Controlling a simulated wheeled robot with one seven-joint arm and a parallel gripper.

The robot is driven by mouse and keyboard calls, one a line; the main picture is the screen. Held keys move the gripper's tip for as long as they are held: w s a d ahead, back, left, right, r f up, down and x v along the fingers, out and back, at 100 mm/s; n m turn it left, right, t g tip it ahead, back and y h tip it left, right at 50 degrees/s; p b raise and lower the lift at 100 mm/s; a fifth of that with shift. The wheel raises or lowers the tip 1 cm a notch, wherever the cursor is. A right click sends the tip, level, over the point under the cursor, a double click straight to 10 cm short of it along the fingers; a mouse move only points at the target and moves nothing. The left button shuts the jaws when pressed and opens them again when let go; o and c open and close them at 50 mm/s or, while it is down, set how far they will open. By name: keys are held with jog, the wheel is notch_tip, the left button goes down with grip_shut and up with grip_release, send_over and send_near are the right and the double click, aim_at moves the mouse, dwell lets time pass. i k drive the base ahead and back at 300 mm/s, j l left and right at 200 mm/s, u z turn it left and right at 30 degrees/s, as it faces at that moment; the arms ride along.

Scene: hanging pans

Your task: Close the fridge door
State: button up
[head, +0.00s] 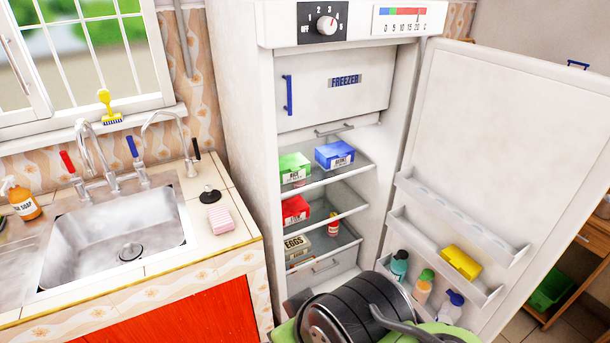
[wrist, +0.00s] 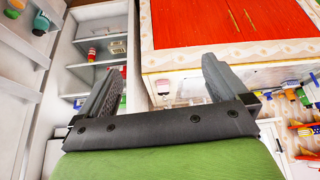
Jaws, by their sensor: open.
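The white fridge (head: 240,130) stands open in the middle of the head view. Its door (head: 500,150) is swung wide to the right, with its inner side and bottle racks showing. In the wrist view the fridge interior (wrist: 95,35) is at upper left, and the door (wrist: 22,85) runs along the left edge. My gripper (wrist: 160,66) is open, with its two dark fingers spread and nothing between them. It touches neither the door nor the fridge as far as I can see. In the head view my arm covers the bottom middle and the fingers cannot be made out.
The door racks hold bottles and a yellow box (head: 460,261). Boxes such as a blue one (head: 334,155) sit on the fridge shelves. A sink counter (head: 225,230) with red cabinet doors (wrist: 225,22) stands left of the fridge. A wooden shelf unit (head: 592,240) is behind the door.

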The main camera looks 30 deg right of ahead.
aim_at(506, 160)
jog(key=k+l, duration=0.15)
jog(key=l, duration=0.3)
jog(key=k+l, duration=0.15)
jog(key=l, duration=0.25)
jog(key=k+l+z, duration=0.1)
jog(key=l, duration=0.35)
jog(key=k+l, duration=0.2)
jog(key=l, duration=0.25)
jog(key=k+l+z, duration=0.1)
jog(key=l, duration=0.3)
jog(key=k+l, duration=0.15)
jog(key=l, duration=0.3)
jog(key=k+l, duration=0.15)
jog(key=l, duration=0.3)
jog(key=i+j, duration=0.15)
jog(key=j, duration=0.15)
jog(key=i+j, duration=0.15)
jog(key=j+z, duration=0.05)
jog(key=j, duration=0.05)
